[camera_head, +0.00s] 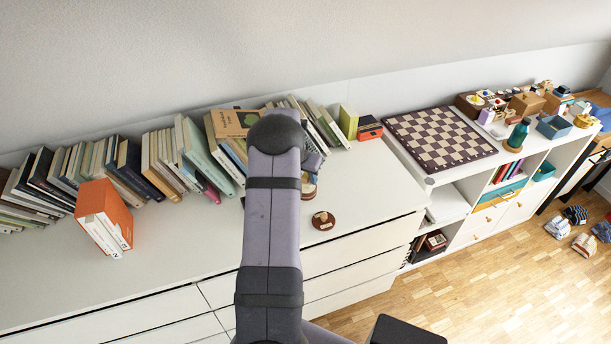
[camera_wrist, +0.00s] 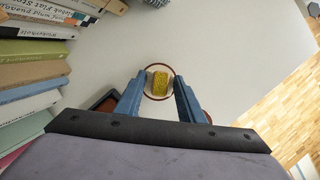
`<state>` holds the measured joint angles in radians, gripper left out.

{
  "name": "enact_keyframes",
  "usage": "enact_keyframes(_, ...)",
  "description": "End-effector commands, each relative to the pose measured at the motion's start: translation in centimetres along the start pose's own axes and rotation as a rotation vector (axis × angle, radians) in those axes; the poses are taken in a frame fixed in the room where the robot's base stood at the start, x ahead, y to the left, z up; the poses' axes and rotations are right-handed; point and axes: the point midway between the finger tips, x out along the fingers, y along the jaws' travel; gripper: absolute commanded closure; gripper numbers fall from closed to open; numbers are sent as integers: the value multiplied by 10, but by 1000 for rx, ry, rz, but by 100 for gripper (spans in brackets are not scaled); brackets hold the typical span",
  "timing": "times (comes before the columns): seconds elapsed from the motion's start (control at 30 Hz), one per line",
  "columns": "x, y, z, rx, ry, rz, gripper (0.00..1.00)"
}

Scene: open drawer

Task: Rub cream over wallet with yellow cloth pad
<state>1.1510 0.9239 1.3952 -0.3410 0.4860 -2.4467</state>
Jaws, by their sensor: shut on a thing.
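A small yellow pad (camera_wrist: 160,83) shows between the fingertips of my gripper (camera_wrist: 160,88) in the wrist view. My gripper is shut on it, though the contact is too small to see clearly. A brown ring with a pale inside (camera_wrist: 149,95) surrounds the pad in that view; I cannot tell how far below it lies. A dark brown flat thing (camera_wrist: 104,102), possibly the wallet, shows partly behind the left finger. A brown disc with a beige piece on top (camera_head: 323,221) sits on the white cabinet top in the head view. My arm hides the gripper there.
A row of books (camera_head: 170,160) leans along the wall behind the white cabinet top (camera_head: 190,245). An orange box-like book (camera_head: 104,216) stands at the left. A chessboard (camera_head: 440,138) lies on the shelf unit to the right. The cabinet top in front of the books is mostly clear.

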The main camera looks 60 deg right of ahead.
Motion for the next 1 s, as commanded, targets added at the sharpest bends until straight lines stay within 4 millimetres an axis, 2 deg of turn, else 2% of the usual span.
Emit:
enact_keyframes(0.03, -8, 0, 4, 0, -1, 0, 83)
enact_keyframes(0.6, -45, 0, 19, 0, -1, 1, 83)
enact_keyframes(1.0, -50, 0, 21, 0, -1, 1, 83)
